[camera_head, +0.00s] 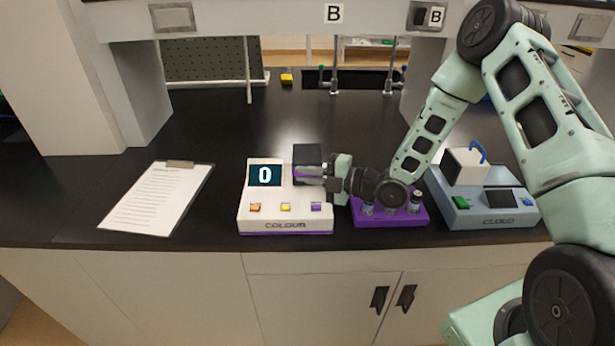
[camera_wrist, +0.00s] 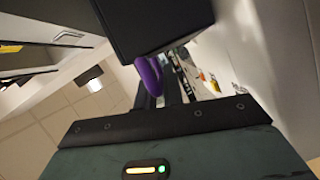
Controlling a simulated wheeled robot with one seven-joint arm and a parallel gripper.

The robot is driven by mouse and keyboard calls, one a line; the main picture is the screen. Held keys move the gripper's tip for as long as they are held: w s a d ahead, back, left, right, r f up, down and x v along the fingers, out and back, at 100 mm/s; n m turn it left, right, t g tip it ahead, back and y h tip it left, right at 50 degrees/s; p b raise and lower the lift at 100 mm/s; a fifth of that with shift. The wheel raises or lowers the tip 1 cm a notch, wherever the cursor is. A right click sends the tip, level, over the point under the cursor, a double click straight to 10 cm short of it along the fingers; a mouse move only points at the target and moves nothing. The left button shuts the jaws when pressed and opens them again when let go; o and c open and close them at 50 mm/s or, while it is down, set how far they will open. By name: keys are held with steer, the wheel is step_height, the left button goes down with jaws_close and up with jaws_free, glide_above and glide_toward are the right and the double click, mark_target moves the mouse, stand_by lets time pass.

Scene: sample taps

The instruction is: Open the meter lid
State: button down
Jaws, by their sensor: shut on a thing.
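The white COLOUR meter (camera_head: 285,224) stands on the dark bench, its screen (camera_head: 265,174) showing 0. A dark block, seemingly its lid (camera_head: 307,153), is at its right rear; how far it is open I cannot tell. The lid fills the top of the wrist view as a black block (camera_wrist: 155,22). A purple handle (camera_wrist: 150,76) shows under it. My gripper (camera_head: 322,173) reaches in from the right at the lid and is shut on the purple handle. The fingertips are partly hidden.
A purple rack (camera_head: 408,217) with small vials stands right of the meter, partly behind my arm. A CLOUD meter (camera_head: 496,216) with a blue-handled white lid (camera_head: 463,167) stands farther right. A clipboard (camera_head: 160,198) lies left. The bench behind the meter is clear.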

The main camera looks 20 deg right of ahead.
mark_target(308, 159)
steer(key=w+r+m+g+p, duration=0.1)
steer(key=r, duration=0.1)
steer(key=w+d+r+m+p, duration=0.1)
steer(key=w+r+m+p, duration=0.1)
steer(key=w+r+m+g+p, duration=0.1)
steer(key=r+m, duration=0.1)
steer(key=shift+w+d+r+g+h, duration=0.3)
steer(key=shift+w+d+r, duration=0.05)
steer(key=shift+w+r, duration=0.05)
steer(key=w, duration=0.1)
steer(key=w+r+m+g+p, duration=0.1)
steer(key=w+d+m+p, duration=0.1)
steer(key=shift+w+d+r+g, duration=0.1)
steer(key=shift+w+r+g, duration=0.2)
steer(key=shift+w+g, duration=0.1)
steer(key=shift+w+d+r, duration=0.1)
steer(key=shift+w+d, duration=0.1)
steer(key=shift+w, duration=0.45)
steer(key=shift+w+d+r, duration=0.1)
steer(key=shift+w+d, duration=0.1)
steer(key=shift+w, duration=0.4)
steer(key=shift+w+d+b, duration=0.25)
steer(key=shift+w+b, duration=0.05)
steer(key=shift+w, duration=0.35)
steer(key=shift+w+d+b, duration=0.2)
steer(key=shift+w+b, duration=0.05)
steer(key=shift+w, duration=0.35)
